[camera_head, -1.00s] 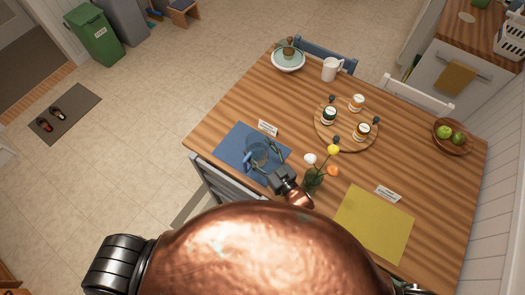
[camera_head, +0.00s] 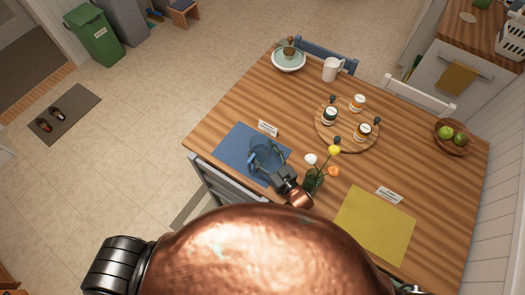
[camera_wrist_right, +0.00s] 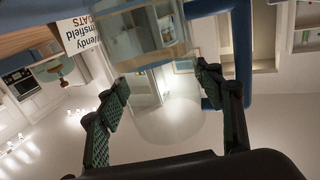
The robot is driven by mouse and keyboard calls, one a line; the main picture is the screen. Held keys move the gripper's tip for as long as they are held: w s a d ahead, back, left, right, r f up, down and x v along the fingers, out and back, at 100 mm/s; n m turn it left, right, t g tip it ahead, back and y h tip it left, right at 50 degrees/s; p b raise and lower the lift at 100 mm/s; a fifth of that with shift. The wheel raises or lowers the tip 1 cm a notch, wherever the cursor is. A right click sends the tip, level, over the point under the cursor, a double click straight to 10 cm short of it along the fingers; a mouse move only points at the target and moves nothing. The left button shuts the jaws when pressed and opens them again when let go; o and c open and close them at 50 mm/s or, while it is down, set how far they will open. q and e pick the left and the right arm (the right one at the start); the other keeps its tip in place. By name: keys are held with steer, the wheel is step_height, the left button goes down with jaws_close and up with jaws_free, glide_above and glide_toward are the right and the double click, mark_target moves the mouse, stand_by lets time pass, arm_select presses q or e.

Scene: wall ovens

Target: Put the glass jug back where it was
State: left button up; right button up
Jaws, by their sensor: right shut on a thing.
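The glass jug (camera_head: 263,155) is clear and hard to make out over the blue placemat (camera_head: 230,137) at the table's near left. My right gripper (camera_head: 267,161) has its fingers on either side of the jug and is shut on it. In the right wrist view the two dark finger pads of the gripper (camera_wrist_right: 165,92) stand apart with see-through glass between them. A blue curved part shows at the upper right there. I cannot tell whether the jug's base touches the mat. My left gripper is not in view.
A vase of flowers (camera_head: 314,180) stands just right of my right gripper. A round wooden board (camera_head: 345,140) holds several jars. A white pitcher (camera_head: 332,69), a cake stand (camera_head: 288,61), a yellow placemat (camera_head: 375,225) and a name card (camera_head: 268,128) are also on the table.

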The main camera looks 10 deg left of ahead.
steer(key=o, duration=2)
steer(key=shift+f, duration=0.1)
steer(key=shift+c, duration=0.2)
steer(key=shift+s+d, duration=0.2)
steer(key=p+v, duration=0.3)
steer(key=v, duration=0.3)
steer(key=shift+s+r, duration=0.1)
steer(key=shift+r, duration=0.1)
steer(key=shift+s+d+f+p, duration=0.1)
steer(key=shift+s+d+p, duration=0.2)
steer(key=shift+d, duration=0.05)
